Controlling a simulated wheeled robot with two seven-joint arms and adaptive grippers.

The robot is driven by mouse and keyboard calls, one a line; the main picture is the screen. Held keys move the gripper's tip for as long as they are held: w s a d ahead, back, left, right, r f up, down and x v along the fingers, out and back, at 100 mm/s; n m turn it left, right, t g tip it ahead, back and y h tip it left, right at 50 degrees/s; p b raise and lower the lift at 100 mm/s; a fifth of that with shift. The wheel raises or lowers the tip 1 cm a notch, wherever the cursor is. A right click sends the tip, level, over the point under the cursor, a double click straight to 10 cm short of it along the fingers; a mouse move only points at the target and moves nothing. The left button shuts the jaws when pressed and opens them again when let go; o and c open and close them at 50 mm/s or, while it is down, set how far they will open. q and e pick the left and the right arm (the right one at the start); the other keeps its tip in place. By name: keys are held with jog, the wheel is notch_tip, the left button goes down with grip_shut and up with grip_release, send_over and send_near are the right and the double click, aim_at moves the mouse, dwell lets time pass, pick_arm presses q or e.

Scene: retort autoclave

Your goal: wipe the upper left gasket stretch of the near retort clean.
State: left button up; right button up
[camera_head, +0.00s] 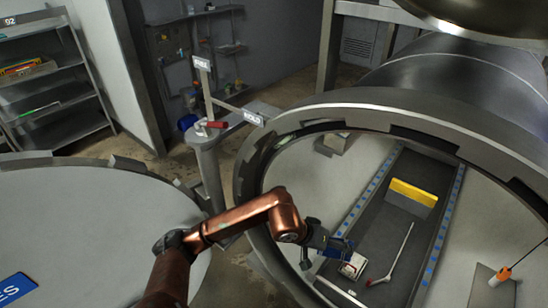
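The near retort (330,108) has a wide round mouth that fills the right side of the head view. Its dark gasket (262,158) runs along the inner rim, and the upper left stretch is in plain sight. I cannot tell at this size whether it is soiled. My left arm comes in from the lower left. My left gripper (338,250) is over the lower part of the mouth, apart from the upper left stretch. A small white and red item (353,265) shows at its fingertips; I cannot tell whether it is gripped. My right gripper is not in view.
Inside are a yellow-topped block (412,194), a white stick with a red end (393,256) and an orange item with a cable (500,276). The open grey door (100,215) fills the lower left. A post with a red lever (212,124) stands left of the mouth.

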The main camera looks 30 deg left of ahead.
pick_arm(q)
jog(key=w+a+r+t, duration=0.1)
jog(key=r, duration=0.1)
jog(key=w+a+r+n+t, duration=0.1)
jog(key=r, duration=0.2)
jog(key=w+a+r+t+h, duration=0.1)
jog(key=a+r, duration=0.1)
jog(key=r, duration=0.1)
jog(key=shift+w+r+n+t, duration=0.15)
jog(key=shift+r+n+t, duration=0.15)
jog(key=shift+t, duration=0.1)
jog(key=a+r+n+t+y+p, duration=0.1)
jog(key=a+r+n+t+y, duration=0.55)
jog(key=a+r, duration=1.2)
jog(key=w, duration=0.1)
jog(key=w+m+t+h+p, duration=0.1)
jog(key=w, duration=0.1)
jog(key=w+a+f+h, duration=0.1)
jog(key=w, duration=0.1)
jog(key=shift+w+m, duration=0.15)
jog(key=shift+m, duration=0.2)
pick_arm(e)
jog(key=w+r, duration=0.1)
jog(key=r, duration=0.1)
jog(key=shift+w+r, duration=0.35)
pick_arm(q)
jog(key=shift+w+d, duration=0.1)
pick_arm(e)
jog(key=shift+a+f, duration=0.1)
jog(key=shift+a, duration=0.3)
